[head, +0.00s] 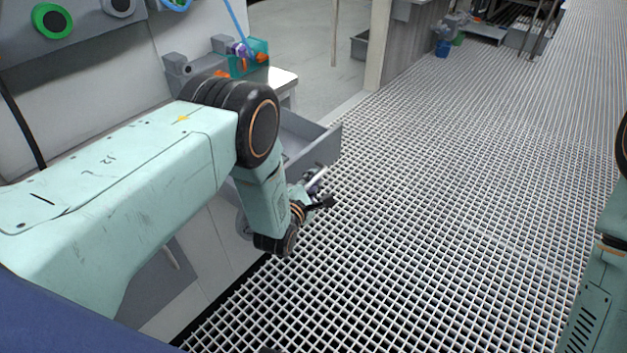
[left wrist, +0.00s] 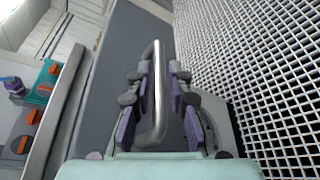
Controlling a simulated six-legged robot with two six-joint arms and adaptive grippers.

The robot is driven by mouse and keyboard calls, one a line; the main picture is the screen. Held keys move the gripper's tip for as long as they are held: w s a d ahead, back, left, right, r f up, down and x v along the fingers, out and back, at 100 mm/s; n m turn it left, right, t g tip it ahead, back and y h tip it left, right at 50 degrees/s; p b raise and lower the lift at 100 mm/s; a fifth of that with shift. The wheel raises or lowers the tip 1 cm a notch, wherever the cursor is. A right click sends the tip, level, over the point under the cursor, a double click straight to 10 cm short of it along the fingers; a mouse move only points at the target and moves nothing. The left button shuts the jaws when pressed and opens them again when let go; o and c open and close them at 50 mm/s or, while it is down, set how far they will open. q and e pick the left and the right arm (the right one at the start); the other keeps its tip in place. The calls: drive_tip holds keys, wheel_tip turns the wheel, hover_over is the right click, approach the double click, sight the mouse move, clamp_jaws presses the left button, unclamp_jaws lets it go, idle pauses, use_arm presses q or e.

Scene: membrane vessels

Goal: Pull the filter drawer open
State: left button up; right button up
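The grey filter drawer (head: 322,146) stands out from the white cabinet front, its open top showing. Its grey front face (left wrist: 118,60) fills the middle of the left wrist view. A bent metal bar handle (left wrist: 160,90) is fixed to that face. My left gripper (head: 318,196) is at the handle. In the left wrist view my left gripper (left wrist: 160,82) has its purple-padded fingers on both sides of the bar, close against it. My arm hides part of the drawer in the head view. My right gripper is out of view.
A worktop with a teal and orange fitting (head: 250,58) is above the drawer. A wall panel with a green ring port (head: 52,20) is at upper left. White grating floor (head: 440,200) lies clear in front of the drawer and to the right.

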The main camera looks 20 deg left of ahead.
use_arm(q)
drive_tip(key=shift+o, duration=1.3)
drive_tip(key=v, duration=1.2)
